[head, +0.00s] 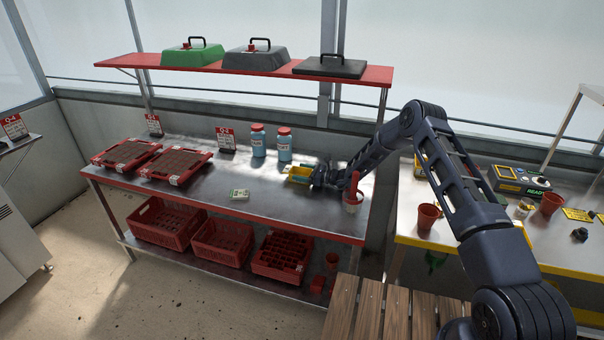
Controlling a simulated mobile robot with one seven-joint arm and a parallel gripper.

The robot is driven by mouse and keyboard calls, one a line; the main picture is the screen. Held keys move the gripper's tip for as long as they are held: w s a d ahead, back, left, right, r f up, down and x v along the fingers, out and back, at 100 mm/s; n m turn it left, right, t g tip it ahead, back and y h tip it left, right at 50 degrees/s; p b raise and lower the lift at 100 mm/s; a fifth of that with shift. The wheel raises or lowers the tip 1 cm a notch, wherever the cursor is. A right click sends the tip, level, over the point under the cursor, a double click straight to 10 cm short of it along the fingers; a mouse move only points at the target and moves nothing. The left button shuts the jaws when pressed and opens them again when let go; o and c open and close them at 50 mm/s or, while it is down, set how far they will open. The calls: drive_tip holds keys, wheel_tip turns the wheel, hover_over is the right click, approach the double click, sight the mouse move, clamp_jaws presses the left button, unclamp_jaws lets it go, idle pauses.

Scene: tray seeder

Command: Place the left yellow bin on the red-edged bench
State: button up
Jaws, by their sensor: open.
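A small yellow bin (296,178) sits on the red-edged bench (217,186), right of the middle, with something green showing at its top. My gripper (316,175) is at the bin's right side, low over the bench top. Its jaws are open; the fingers are small and dark, and I cannot tell whether they touch the bin. Another yellow thing (421,163) is partly hidden behind my arm at the left end of the yellow-edged bench (440,242).
Two blue bottles (258,142) stand behind the bin. Red trays (176,164) lie at left. A red shelf (330,74) hangs above. Bench space left of the bin is clear around a small card (240,194).

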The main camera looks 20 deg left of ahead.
drive_tip(key=shift+r, duration=0.15)
drive_tip(key=d, duration=1.2)
drive_tip(key=s+d+r+n+g+h, duration=0.1)
drive_tip(key=s+d+r+n+h, duration=0.3)
drive_tip(key=d+r, duration=0.45)
drive_tip(key=s+d+r+n+g+h, duration=0.15)
drive_tip(key=s+d+r+n, duration=0.35)
drive_tip(key=r, duration=0.7)
drive_tip(key=s+d+r+n+h, duration=0.3)
drive_tip(key=s+d+r, duration=0.3)
drive_tip(key=r, duration=0.4)
drive_tip(key=s+d+r+n+t+h, duration=0.2)
drive_tip(key=s+d+r+h, duration=0.1)
drive_tip(key=s+d, duration=0.6)
drive_tip(key=s+d+r+n+t+h, duration=0.2)
drive_tip(key=s+d+r+h, duration=0.1)
drive_tip(key=s+d, duration=0.7)
drive_tip(key=s+d+r+n+t+h, duration=0.2)
drive_tip(key=s+d+r, duration=0.3)
drive_tip(key=s+d, duration=0.5)
drive_tip(key=d+t+h, duration=0.1)
drive_tip(key=d, duration=0.2)
